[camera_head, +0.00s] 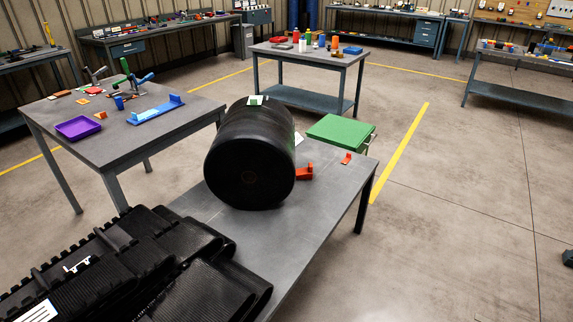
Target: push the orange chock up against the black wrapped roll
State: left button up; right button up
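The black wrapped roll (246,160) lies on its side on the grey table, its round end facing me and a small green-and-white label on top. One orange-red chock (304,173) sits at the right side of the roll, very close to it; I cannot tell whether they touch. A second, smaller-looking orange-red chock (347,158) stands apart, farther right near the table's right edge. Neither of my grippers is in view.
Black ribbed belts (150,265) are heaped at the near left. A left table holds a purple tray (79,127) and a blue part (155,110).

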aim_at(306, 173)
jog(key=i+l, duration=0.35)
jog(key=l, duration=0.15)
jog(key=i+l, duration=0.4)
jog(key=l, duration=0.15)
jog(key=i+l, duration=0.35)
jog(key=l, duration=0.15)
jog(key=i+l, duration=0.35)
jog(key=l, duration=0.2)
jog(key=i+l, duration=0.35)
jog(key=l, duration=0.15)
jog(key=i+l+u, duration=0.1)
jog(key=u, duration=0.3)
jog(key=i+l+u, duration=0.1)
jog(key=l+u, duration=0.15)
jog(key=u, duration=0.15)
jog(key=l+u, duration=0.2)
jog(key=u, duration=0.2)
jog(key=l+u, duration=0.35)
jog(key=j+u, duration=0.1)
jog(key=u, duration=0.3)
jog(key=i+l, duration=0.05)
